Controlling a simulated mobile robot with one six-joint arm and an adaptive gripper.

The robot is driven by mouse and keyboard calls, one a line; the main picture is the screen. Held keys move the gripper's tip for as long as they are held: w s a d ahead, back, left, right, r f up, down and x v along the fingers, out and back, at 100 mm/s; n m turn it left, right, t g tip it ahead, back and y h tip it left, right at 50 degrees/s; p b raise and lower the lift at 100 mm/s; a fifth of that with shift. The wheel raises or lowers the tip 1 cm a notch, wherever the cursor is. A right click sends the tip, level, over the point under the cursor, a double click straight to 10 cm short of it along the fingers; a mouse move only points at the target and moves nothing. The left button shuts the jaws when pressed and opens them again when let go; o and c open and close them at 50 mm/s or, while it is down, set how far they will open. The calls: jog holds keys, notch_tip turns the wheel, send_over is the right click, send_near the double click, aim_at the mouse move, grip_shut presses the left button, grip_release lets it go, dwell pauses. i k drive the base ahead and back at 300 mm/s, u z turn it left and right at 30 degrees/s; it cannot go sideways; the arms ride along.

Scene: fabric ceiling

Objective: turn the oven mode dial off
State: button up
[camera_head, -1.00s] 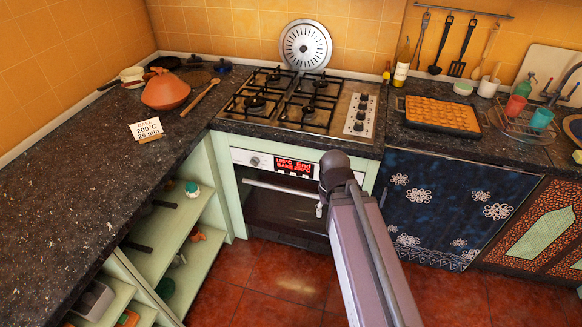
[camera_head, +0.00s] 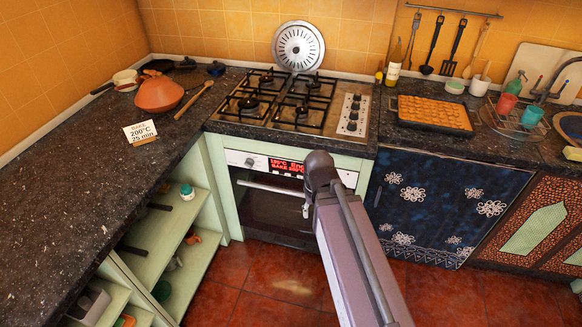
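The oven (camera_head: 272,207) is built in under the gas hob, with its dark glass door shut. Its white control panel (camera_head: 232,158) has one round dial (camera_head: 249,162) in plain view at the left of a lit red display (camera_head: 285,168). The display's lower line appears to read "BAKE" with a temperature; the right part is cut off by my arm. My arm stands in front of the right part of the panel and hides any dial there. My gripper (camera_head: 306,208) shows only as a small part by the arm's left side, in front of the oven door; its fingers are not clear.
The gas hob (camera_head: 268,126) has its own knobs at its right. A baking tray (camera_head: 398,105) lies on the counter at the right. A card (camera_head: 140,132) reading "BAKE 200°C 25 min" stands on the left counter. Open shelves (camera_head: 160,258) flank the oven; the red floor is clear.

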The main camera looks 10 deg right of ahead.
aim_at(249, 162)
jog(key=u, duration=0.65)
jog(key=k, duration=1.25)
jog(key=z, duration=0.4)
jog(key=i, duration=1)
jog(key=z, duration=0.05)
